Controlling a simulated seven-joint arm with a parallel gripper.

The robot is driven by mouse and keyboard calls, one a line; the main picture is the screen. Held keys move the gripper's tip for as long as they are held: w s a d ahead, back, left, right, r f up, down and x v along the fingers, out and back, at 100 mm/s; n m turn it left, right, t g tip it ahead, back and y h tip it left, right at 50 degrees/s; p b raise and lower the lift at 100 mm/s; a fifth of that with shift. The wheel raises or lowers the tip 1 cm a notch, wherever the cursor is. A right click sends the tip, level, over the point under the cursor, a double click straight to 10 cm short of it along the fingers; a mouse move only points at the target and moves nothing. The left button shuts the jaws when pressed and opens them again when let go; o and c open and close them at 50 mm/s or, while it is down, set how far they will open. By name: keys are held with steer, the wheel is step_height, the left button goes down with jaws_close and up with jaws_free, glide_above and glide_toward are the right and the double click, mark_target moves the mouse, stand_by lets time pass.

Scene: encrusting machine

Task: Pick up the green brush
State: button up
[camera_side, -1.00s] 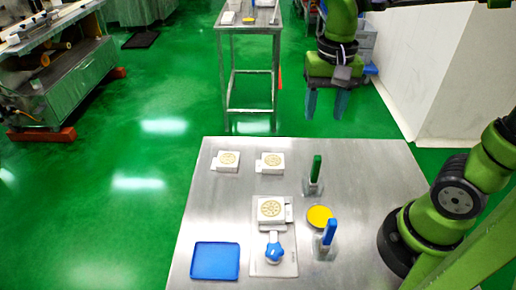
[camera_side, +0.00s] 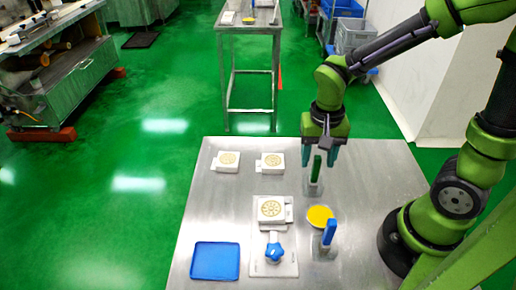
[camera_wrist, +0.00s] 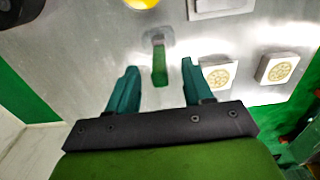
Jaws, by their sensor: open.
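The green brush (camera_side: 316,168) stands upright in a small clear holder (camera_side: 313,187) on the steel table. It also shows in the wrist view (camera_wrist: 159,66), between and a little beyond my two fingertips. My gripper (camera_side: 320,155) is open and empty, with its teal fingers around the level of the brush's top. In the wrist view my gripper (camera_wrist: 156,80) has one finger on each side of the brush's line, with clear gaps. I cannot tell exactly how far the fingers are from the handle.
A blue brush (camera_side: 329,232) stands in another holder, near a yellow disc (camera_side: 320,215). White moulds (camera_side: 270,162) with round patterns, a blue-knobbed device (camera_side: 274,250) and a blue tray (camera_side: 215,261) are on the table (camera_side: 380,170). The table's right rear is clear.

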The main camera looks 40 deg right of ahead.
mark_target(315, 175)
step_height(315, 175, down, 3)
steer(key=shift+f, duration=0.15)
steer(key=shift+c, duration=0.3)
jaws_close()
